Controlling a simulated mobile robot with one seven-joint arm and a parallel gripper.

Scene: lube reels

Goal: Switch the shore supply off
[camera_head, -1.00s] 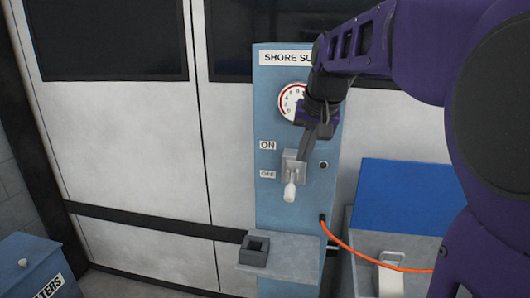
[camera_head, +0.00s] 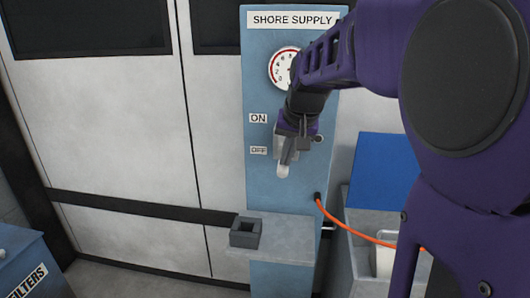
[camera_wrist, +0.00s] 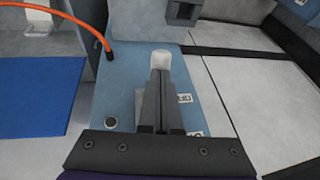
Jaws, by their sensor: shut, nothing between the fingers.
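The shore supply panel (camera_head: 262,190) is a blue upright post with a "SHORE SUPPLY" sign, a round gauge (camera_head: 283,66), and ON and OFF labels. The switch lever (camera_head: 283,170) has a pale knob and points down beside the OFF label (camera_head: 258,150). In the wrist view its knob (camera_wrist: 161,60) shows just beyond my fingertips. My gripper (camera_head: 293,150) is shut and empty, in front of the switch, and hides most of its base. In the wrist view my gripper (camera_wrist: 160,85) overlaps the lever; I cannot tell whether they touch.
A grey shelf (camera_head: 285,240) with a small square holder (camera_head: 245,232) juts out below the switch. An orange cable (camera_head: 345,231) runs right from the panel. A blue-lidded box (camera_head: 385,175) stands at right, and a blue filters bin (camera_head: 30,262) at lower left.

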